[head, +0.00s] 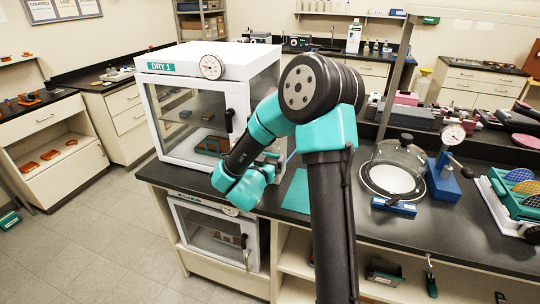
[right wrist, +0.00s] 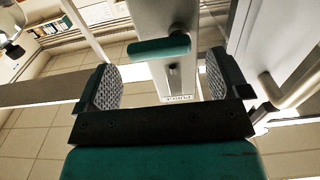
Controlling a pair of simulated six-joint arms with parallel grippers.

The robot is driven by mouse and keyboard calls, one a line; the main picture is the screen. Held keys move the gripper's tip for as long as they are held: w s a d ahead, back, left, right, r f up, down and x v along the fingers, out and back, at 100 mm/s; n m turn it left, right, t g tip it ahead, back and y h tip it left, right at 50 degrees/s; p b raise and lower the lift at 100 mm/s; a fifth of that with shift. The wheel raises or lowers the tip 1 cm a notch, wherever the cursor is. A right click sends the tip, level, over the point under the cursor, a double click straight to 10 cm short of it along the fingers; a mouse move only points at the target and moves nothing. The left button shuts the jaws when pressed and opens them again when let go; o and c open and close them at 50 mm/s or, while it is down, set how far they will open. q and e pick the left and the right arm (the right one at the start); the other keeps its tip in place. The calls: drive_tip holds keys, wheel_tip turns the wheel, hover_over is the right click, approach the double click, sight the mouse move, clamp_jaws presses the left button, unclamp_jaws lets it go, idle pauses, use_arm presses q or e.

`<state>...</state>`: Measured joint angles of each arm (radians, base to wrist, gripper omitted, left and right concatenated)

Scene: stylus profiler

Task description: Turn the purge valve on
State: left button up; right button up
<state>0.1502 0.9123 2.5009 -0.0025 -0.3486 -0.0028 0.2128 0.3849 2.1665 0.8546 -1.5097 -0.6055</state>
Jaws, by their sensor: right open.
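The purge valve has a teal handle (right wrist: 160,47), which shows in the right wrist view lying crosswise on a pale upright panel. A label reading PURGE (right wrist: 177,98) is below it in the picture. My right gripper (right wrist: 165,82) is open, with its two grey textured pads apart. The handle appears ahead of the gap between the pads, and nothing is held. In the head view my right arm reaches to the right side of the white dry cabinet (head: 205,58), labelled DRY 1; its gripper is mostly hidden and the valve cannot be made out there. My left gripper is not in view.
A gauge (head: 211,66) is on the cabinet's top front edge. A second cabinet (head: 212,240) sits below the counter. A teal mat (head: 297,190), a glass dome (head: 398,160) and a blue gauge stand (head: 442,180) are on the counter to the right.

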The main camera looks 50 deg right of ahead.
sight(271, 155)
drive_tip(key=shift+x, duration=1.3)
drive_tip(key=shift+c, duration=0.2)
drive_tip(key=c, duration=0.9)
